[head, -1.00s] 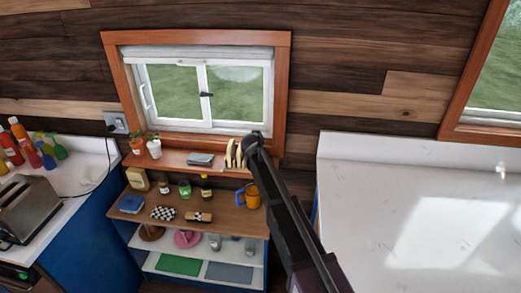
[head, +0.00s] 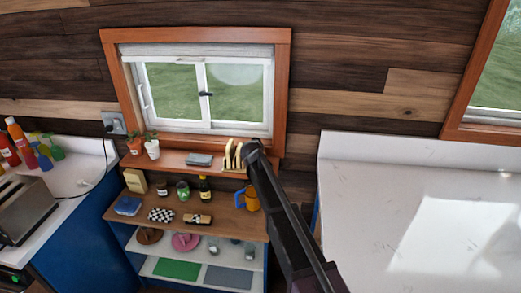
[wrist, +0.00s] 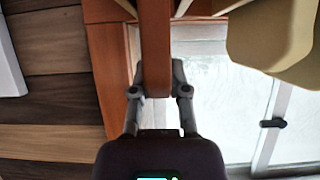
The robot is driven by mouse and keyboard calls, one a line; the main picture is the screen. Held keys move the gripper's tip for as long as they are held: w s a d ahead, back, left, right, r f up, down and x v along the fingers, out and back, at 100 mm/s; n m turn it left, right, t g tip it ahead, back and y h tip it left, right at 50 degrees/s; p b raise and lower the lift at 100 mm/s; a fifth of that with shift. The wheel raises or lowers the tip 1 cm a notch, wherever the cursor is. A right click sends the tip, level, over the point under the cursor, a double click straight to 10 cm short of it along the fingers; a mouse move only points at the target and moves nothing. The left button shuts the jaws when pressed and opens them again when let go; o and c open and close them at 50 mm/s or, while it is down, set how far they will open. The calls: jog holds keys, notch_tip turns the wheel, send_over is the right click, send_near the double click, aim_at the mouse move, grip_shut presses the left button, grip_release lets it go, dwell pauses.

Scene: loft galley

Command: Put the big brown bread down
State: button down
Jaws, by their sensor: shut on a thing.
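In the head view my gripper (head: 253,150) is at the right end of the window shelf, just right of cream upright slices (head: 229,156). The held bread cannot be made out there. In the wrist view a large beige piece (wrist: 268,38) is at the upper right, apart from the held bread. Whether the bread touches anything beneath is not clear.
The window shelf (head: 176,159) also bears two potted plants and a grey folded item (head: 199,160). Below are shelves with jars, a mug (head: 251,198) and cloths. A toaster (head: 23,208) stands on the left counter. The white counter (head: 375,200) at right is largely clear.

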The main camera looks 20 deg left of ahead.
jog(key=shift+f, duration=0.15)
jog(key=c, duration=0.6)
grip_release()
jog(key=shift+s+r, duration=0.15)
jog(key=shift+r, duration=0.15)
jog(key=p+v, duration=0.5)
jog(key=v, duration=0.6)
jog(key=shift+s+d+p, duration=0.1)
jog(key=shift+s+p, duration=0.25)
jog(key=shift+p, duration=0.05)
